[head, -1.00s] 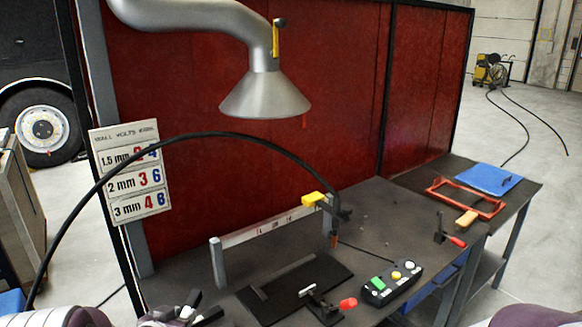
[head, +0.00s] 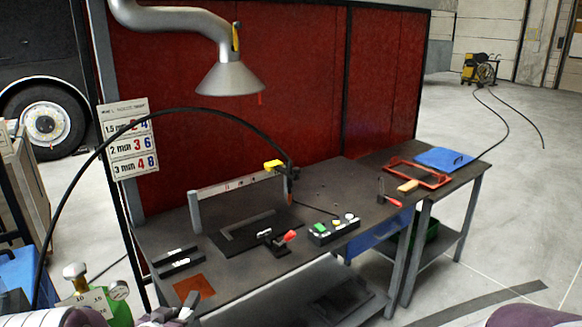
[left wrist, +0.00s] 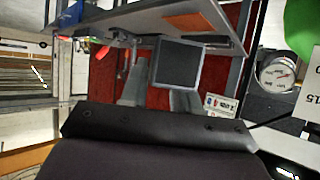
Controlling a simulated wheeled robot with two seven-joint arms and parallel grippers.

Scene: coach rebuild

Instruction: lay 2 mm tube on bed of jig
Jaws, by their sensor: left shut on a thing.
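My left gripper (head: 187,309) is low at the bottom edge of the head view, in front of the bench's left end. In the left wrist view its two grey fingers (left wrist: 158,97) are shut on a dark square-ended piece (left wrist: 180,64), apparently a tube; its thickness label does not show. Two dark tubes with white labels (head: 176,254) lie side by side on the bench's left end, labels too small to read. The black jig (head: 262,240) with its L-shaped fence lies mid-bench, its bed bare. A red-handled clamp (head: 289,237) stands at its front edge. My right gripper is out of view.
A copper-coloured plate (head: 193,288) lies at the bench's front left. A button box (head: 333,230) stands right of the jig. The torch holder (head: 274,166) and arching black hose (head: 215,110) are behind. A green bottle with gauges (head: 88,298) stands front left.

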